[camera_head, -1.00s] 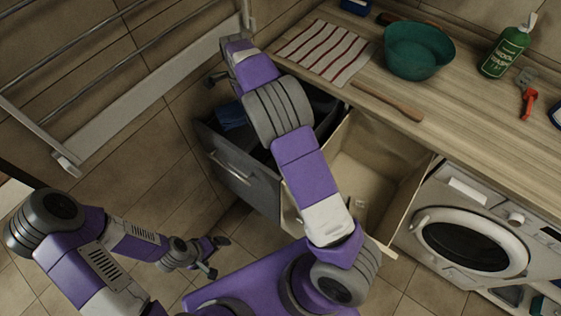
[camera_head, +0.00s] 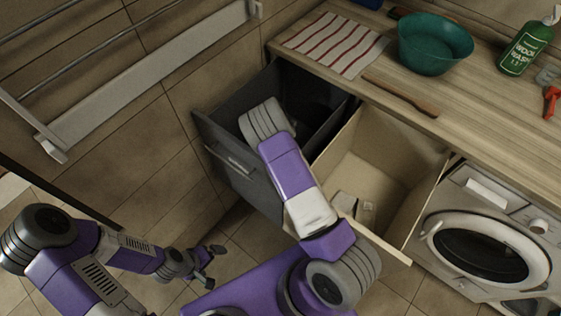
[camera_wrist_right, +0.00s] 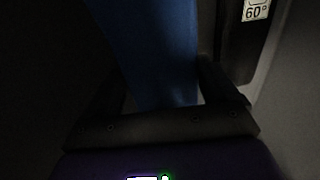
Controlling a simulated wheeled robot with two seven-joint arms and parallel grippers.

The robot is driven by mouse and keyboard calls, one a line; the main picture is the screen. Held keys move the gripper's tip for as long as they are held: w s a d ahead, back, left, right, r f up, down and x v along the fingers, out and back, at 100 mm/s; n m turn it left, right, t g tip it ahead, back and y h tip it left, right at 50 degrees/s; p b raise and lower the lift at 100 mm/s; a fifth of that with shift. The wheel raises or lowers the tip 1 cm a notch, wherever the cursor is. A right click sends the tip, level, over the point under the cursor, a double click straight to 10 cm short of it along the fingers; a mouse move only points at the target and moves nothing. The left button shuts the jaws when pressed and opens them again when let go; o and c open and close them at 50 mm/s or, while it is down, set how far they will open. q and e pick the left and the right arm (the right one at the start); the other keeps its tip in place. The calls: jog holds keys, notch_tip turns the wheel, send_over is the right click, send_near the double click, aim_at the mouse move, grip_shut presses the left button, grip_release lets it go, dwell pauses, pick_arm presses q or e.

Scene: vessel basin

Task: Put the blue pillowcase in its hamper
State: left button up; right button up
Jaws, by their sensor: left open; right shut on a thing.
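The blue pillowcase (camera_wrist_right: 155,45) shows in the right wrist view as blue cloth between the fingers of my right gripper (camera_wrist_right: 165,92), which is shut on it. In the head view my right arm reaches down into the dark grey pull-out hamper (camera_head: 238,172); the right gripper and the cloth are hidden there behind the arm and hamper wall. A beige pull-out hamper (camera_head: 385,155) stands open to its right, with a small pale tag or item inside. My left gripper (camera_head: 212,265) is open and empty, low over the floor at the left.
A wooden counter (camera_head: 480,120) runs above the hampers, with a striped cloth (camera_head: 335,44), a teal basin (camera_head: 435,45), a wooden stick (camera_head: 400,95) and a green bottle (camera_head: 525,50). A washing machine (camera_head: 485,245) stands right. A "60°" label (camera_wrist_right: 256,10) shows near the right gripper.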

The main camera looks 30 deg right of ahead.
notch_tip(320, 180, down, 9)
jog(key=b, duration=0.2)
jog(key=shift+f+b, duration=0.2)
jog(key=shift+b, duration=0.1)
jog(key=shift+f, duration=0.1)
jog(key=o, duration=1.1)
notch_tip(320, 180, up, 12)
jog(key=p, duration=0.3)
